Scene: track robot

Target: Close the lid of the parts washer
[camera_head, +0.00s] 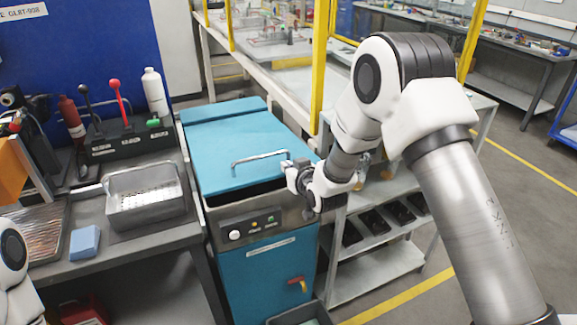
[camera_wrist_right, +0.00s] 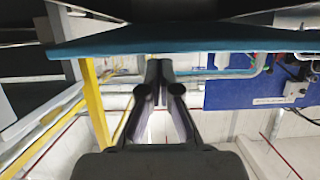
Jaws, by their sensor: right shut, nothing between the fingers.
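The parts washer (camera_head: 262,270) is a teal cabinet with a grey control panel. Its teal lid (camera_head: 235,140) is nearly down, with a dark gap under its front edge. A metal bar handle (camera_head: 260,160) sits on the lid near the front. My right gripper (camera_head: 290,166) is shut and empty at the right end of the handle, by the lid's front right corner; I cannot tell if it touches. In the right wrist view the gripper (camera_wrist_right: 165,64) points at the teal lid (camera_wrist_right: 190,40), with the handle (camera_wrist_right: 258,66) beside it. My left gripper is out of view.
A bench at left holds a metal basket (camera_head: 146,195), a blue block (camera_head: 85,242) and a white bottle (camera_head: 155,92). A grey shelf cart (camera_head: 375,270) stands close on the washer's right. A yellow post (camera_head: 319,75) rises behind. Floor is free at right.

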